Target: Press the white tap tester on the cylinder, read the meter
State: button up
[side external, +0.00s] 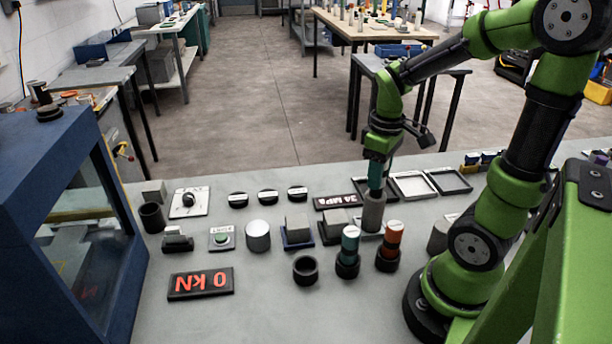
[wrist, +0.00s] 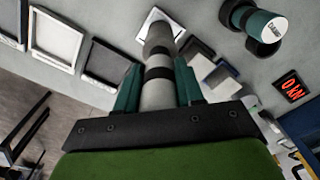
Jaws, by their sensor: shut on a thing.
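My gripper (side external: 375,188) is shut on a pale tool with dark bands (wrist: 157,95), which looks like the tap tester. The tool is upright between the teal fingers in the side view; the fingers hide most of it. A grey cylinder (side external: 374,213) stands directly below on a light square plate (side external: 369,236). The tool's lower end appears to meet the cylinder's top; exact contact cannot be told. A dark meter (side external: 337,201) beside the cylinder shows pale characters like "34 MPa", inverted and too small to be sure. Another display (side external: 201,283) reads "0 kN" in red, upside down.
A teal-topped tool (side external: 350,241) and an orange-topped tool (side external: 393,235) stand in black holders close by. Shallow trays (side external: 412,186) lie behind the cylinder. Blocks, a button box (side external: 222,238) and a blue-framed machine (side external: 55,140) are to the left. The front middle of the table is clear.

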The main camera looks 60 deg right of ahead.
jog(key=shift+f, duration=0.1)
jog(key=shift+r, duration=3.55)
